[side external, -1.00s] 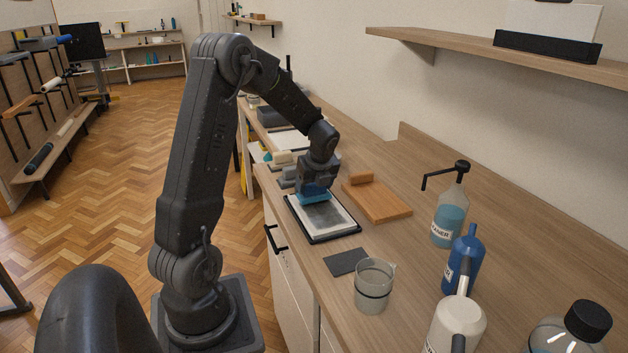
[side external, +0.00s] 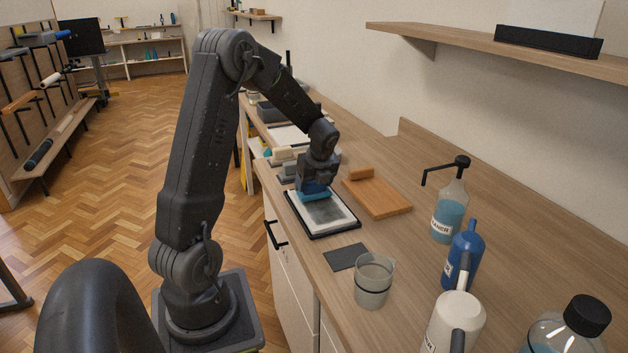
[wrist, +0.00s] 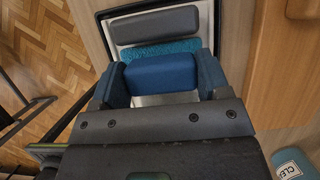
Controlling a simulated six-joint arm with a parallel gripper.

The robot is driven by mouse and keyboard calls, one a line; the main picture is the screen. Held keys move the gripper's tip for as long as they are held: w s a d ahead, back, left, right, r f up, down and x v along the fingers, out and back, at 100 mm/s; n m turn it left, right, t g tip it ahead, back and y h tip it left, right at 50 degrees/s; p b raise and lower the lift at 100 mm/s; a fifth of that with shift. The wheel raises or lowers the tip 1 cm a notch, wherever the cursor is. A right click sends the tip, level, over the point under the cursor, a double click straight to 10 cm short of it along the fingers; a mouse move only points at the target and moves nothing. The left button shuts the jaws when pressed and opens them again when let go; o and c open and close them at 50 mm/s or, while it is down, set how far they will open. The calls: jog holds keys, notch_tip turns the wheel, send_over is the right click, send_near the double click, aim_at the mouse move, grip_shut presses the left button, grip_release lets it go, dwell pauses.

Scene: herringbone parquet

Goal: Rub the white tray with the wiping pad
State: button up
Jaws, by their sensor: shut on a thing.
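The white tray (side external: 341,222) with a dark rim lies on the wooden counter, and a grey smudge covers much of its middle. My gripper (side external: 315,188) is over the tray's far part, pointing down. It is shut on the blue wiping pad (side external: 313,194), which is at the tray's surface; I cannot tell how firmly it touches. In the wrist view my gripper (wrist: 163,80) has a finger on each side of the blue pad block. The pad's teal fuzzy edge (wrist: 160,51) shows beyond the block, with a grey bar beside it. The tray's near part is hidden there.
A wooden board (side external: 378,197) with a raised block lies right of the tray. A dark flat square (side external: 346,257) and a clear cup (side external: 373,281) are nearer. A cleaner pump bottle (side external: 450,213), a blue bottle (side external: 463,258) and a white jug (side external: 455,325) stand at right.

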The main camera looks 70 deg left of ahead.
jog(key=shift+f, duration=0.2)
jog(key=shift+d, duration=3.25)
jog(key=shift+d, duration=3.2)
jog(key=shift+a, duration=0.15)
jog(key=shift+a, duration=3.1)
jog(key=shift+a, duration=0.15)
